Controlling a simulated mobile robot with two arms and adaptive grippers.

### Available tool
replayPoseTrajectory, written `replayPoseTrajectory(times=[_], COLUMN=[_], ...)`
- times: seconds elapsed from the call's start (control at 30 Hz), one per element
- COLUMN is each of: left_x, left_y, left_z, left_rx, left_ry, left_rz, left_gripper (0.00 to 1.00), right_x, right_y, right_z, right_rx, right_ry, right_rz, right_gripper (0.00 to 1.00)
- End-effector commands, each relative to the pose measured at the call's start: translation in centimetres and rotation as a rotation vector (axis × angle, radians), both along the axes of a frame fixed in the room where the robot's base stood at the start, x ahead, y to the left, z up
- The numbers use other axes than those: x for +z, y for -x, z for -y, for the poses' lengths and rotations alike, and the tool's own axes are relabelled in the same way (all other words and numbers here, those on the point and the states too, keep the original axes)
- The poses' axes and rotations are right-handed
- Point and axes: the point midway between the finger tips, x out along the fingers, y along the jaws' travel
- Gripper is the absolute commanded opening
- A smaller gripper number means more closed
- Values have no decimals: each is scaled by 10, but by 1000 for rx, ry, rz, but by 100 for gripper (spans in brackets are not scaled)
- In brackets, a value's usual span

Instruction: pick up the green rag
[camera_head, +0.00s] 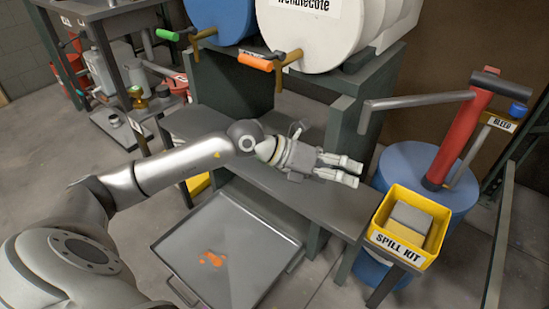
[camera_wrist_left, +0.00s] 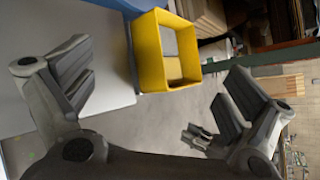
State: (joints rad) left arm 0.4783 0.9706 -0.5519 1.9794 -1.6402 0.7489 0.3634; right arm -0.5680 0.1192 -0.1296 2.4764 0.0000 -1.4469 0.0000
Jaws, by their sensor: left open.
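I see no green rag in either view. My left gripper (camera_head: 352,171) reaches in from the left in the head view, above the grey bench (camera_head: 290,190). Its fingers point right, toward the yellow spill kit bin (camera_head: 405,258), and are apart from it. In the left wrist view the gripper (camera_wrist_left: 157,88) has its fingers spread wide with nothing between them. The yellow bin (camera_wrist_left: 150,52) lies beyond them and holds a grey pad (camera_wrist_left: 169,42) and a yellow pad (camera_wrist_left: 172,68).
A grey tray (camera_head: 205,270) with an orange spill lies on the floor below the bench. A blue drum (camera_head: 400,165) with a red pump (camera_head: 460,135) stands behind the bin.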

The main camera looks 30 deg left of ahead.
Motion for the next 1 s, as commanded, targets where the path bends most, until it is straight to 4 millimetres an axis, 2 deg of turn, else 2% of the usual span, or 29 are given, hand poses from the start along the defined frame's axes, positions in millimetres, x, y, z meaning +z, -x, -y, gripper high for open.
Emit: replayPoseTrajectory(times=[0.03, 0.1, 0.2, 0.3, 0.4, 0.5, 0.73, 1.0], left_x=[-9, -21, -25, -23, -21, -27, -58, -73], left_y=[-10, -18, -23, -24, -23, -26, -44, -53], left_z=[-35, -82, -145, -192, -218, -227, -226, -224], left_rx=[23, 67, 145, 213, 257, 272, 273, 269], left_ry=[-154, -342, -551, -689, -761, -785, -786, -785], left_rz=[-7, -38, -86, -125, -153, -164, -164, -162], left_gripper=[100, 100, 100, 100, 100, 100, 100, 100], right_x=[0, 0, 0, 0, 0, 1, 12, 21], right_y=[0, 0, 0, 0, -1, -8, -37, -53], right_z=[0, 0, 0, 0, 0, -3, -12, -18], right_rx=[0, 0, 0, 0, 0, 3, 14, 21], right_ry=[0, 0, 0, 0, -1, -8, -38, -57], right_rz=[0, 0, 1, 1, 4, 36, 179, 264], right_gripper=[32, 32, 32, 32, 32, 32, 32, 32])
